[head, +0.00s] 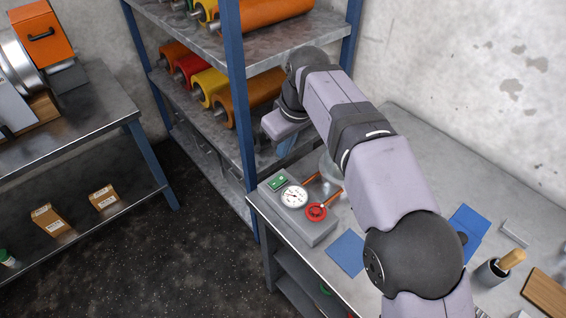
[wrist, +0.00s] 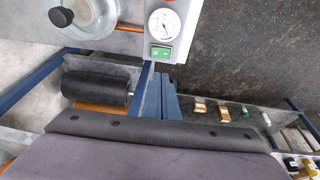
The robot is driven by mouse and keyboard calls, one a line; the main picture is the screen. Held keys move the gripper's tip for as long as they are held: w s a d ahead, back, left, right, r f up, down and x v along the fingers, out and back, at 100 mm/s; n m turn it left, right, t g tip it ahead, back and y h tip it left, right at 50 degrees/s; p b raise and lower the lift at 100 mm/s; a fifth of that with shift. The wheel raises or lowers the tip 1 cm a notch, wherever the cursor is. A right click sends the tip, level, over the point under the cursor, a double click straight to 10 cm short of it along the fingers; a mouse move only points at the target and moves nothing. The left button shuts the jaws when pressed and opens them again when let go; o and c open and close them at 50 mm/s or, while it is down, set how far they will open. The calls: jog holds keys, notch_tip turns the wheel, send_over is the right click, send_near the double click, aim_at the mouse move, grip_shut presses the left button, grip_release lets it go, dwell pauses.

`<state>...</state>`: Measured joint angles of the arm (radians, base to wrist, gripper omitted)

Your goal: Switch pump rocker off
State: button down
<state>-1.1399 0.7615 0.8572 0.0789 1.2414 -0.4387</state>
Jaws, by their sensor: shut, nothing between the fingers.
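The pump rocker (head: 277,183) is a small green switch with a pale mark, set in the grey control box (head: 318,236) at the bench's corner. It also shows in the wrist view (wrist: 160,51), beside the white round gauge (wrist: 163,24). Which side of the rocker is pressed is too small to tell. My gripper (head: 287,143) is above and behind the box in the head view, apart from the rocker. It is shut and empty; its fingertips are hard to make out.
The gauge (head: 293,197) and a red round knob (head: 316,212) sit close to the rocker. A glass vessel (wrist: 85,14) with a black cap stands beside the box. The rack's blue post (head: 238,110) and coloured rollers (head: 210,84) are nearby. A blue sheet (head: 346,253) lies on the bench.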

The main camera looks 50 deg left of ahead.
jog(key=shift+w+d+b, duration=0.1)
jog(key=shift+w+b, duration=0.35)
jog(key=shift+b, duration=0.65)
jog(key=p, duration=0.2)
send_over(281, 178)
jog(key=d, duration=0.1)
jog(key=f, duration=1.2)
jog(key=shift+s+d, duration=0.15)
jog(key=shift+s, duration=0.1)
jog(key=shift+w+f, duration=0.15)
jog(key=shift+f, duration=0.6)
